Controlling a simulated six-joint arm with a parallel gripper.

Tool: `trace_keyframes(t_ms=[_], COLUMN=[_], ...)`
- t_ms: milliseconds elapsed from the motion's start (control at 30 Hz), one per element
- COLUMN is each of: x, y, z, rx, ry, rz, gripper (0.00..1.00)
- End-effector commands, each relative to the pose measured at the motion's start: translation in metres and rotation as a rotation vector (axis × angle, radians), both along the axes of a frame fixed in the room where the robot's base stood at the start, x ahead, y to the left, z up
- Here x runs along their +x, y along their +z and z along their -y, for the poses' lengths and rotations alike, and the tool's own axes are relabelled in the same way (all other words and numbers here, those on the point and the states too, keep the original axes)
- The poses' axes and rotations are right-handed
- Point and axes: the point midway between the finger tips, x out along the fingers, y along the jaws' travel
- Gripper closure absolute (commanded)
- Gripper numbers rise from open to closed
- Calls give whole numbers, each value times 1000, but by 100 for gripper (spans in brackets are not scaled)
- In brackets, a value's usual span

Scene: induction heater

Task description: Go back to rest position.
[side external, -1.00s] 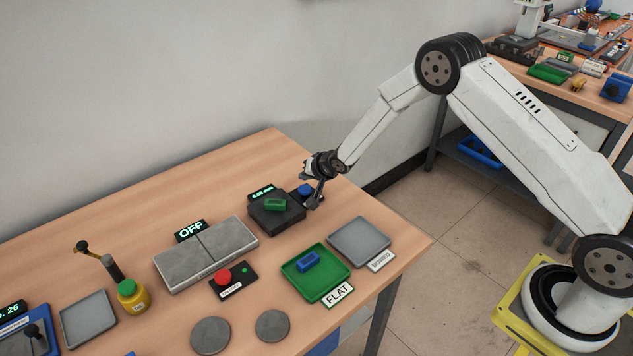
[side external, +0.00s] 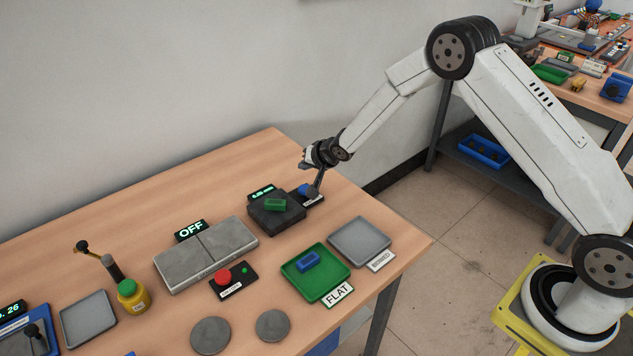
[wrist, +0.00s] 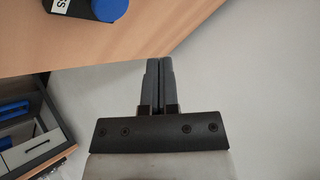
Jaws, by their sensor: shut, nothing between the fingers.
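My gripper (side external: 315,189) is shut and empty, its fingers pointing down at the table's right part. In the wrist view my shut fingers (wrist: 158,62) are near the table edge, and the blue button (wrist: 110,9) shows at the top left. A dark device (side external: 277,217) with a lit display stands left of the button, with a green block (side external: 275,204) on top. I cannot tell whether the fingers touch anything, but they look apart from the button.
A green tray (side external: 329,284) marked FLAT holds a blue block (side external: 308,261). A grey tray (side external: 360,241) lies beside it.

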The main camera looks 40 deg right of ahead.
Motion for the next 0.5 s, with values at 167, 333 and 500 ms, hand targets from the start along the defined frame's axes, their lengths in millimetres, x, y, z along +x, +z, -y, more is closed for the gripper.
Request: trace_keyframes(t_ms=[167, 333, 500], x=[0, -3, -17], y=[0, 4, 17], z=[0, 0, 2], rx=[0, -10, -52], ry=[0, 4, 26], rz=[0, -5, -33], gripper=[100, 100, 100])
